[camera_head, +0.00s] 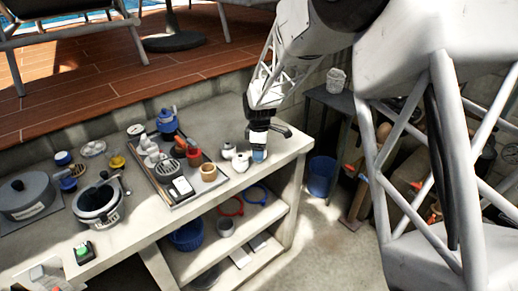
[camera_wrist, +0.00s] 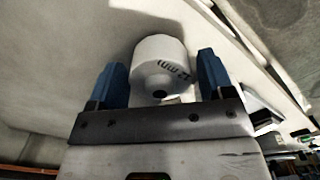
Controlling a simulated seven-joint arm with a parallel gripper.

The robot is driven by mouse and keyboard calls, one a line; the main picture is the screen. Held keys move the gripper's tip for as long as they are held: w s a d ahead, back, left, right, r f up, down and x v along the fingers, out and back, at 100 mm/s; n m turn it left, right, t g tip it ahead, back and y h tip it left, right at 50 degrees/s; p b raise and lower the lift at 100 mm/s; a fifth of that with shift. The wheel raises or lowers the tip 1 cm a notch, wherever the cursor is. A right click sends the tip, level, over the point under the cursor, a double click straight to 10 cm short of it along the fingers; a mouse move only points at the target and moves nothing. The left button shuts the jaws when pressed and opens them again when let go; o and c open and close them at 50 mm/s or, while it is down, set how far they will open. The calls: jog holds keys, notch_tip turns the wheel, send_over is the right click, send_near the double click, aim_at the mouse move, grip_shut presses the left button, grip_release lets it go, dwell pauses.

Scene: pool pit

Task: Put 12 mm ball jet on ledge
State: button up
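A white ball jet (camera_wrist: 160,68) marked "12 mm" has a small dark hole facing the wrist camera. It sits on the pale bench top between the blue fingers of my gripper (camera_wrist: 162,80), with thin gaps seeming to show either side. In the head view my gripper (camera_head: 259,154) points down at the bench's right end, close beside a white fitting (camera_head: 241,162); another white fitting (camera_head: 228,150) is just behind it. My gripper looks open. Which surface is the ledge is unclear; a raised wood-tiled deck edge (camera_head: 120,92) runs behind the bench.
A tray (camera_head: 184,203) with several small parts lies left of my gripper. A grey lidded pot (camera_head: 27,194) and another round vessel (camera_head: 98,203) stand farther left. The lower shelf (camera_head: 262,218) holds rings and a blue basket (camera_head: 187,237). A blue bucket (camera_head: 321,176) stands on the floor at right.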

jog(key=shift+o, duration=0.5)
notch_tip(320, 180, up, 12)
jog(key=shift+r, duration=0.15)
dwell(0.5)
dwell(0.6)
